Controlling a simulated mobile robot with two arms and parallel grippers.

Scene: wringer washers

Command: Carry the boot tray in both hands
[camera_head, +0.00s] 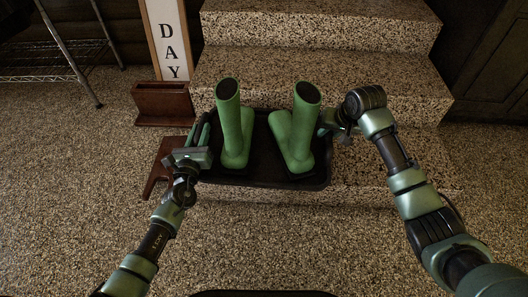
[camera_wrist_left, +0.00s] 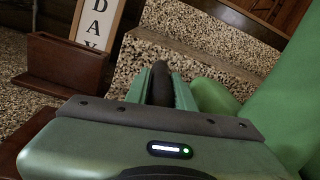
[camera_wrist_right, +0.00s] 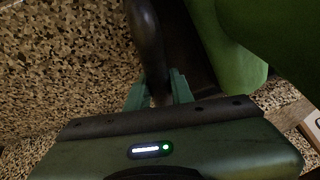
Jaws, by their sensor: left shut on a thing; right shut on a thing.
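The boot tray (camera_head: 262,178) is dark and shallow, at the foot of the speckled steps. Two green boots stand upright on it, a left boot (camera_head: 233,130) and a right boot (camera_head: 294,135). My left gripper (camera_head: 202,132) is shut on the tray's left rim, which shows between the fingers in the left wrist view (camera_wrist_left: 162,84). My right gripper (camera_head: 334,129) is shut on the tray's right side, and the rim shows in the right wrist view (camera_wrist_right: 147,45). I cannot tell whether the tray touches the surface beneath it.
Speckled stone steps (camera_head: 315,65) rise behind the tray. A brown wooden box (camera_head: 163,104) and a white "DAY" sign (camera_head: 166,40) stand at the back left. A reddish-brown wooden piece (camera_head: 160,168) lies beside my left gripper. A wire rack (camera_head: 60,60) is at far left. The front floor is open.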

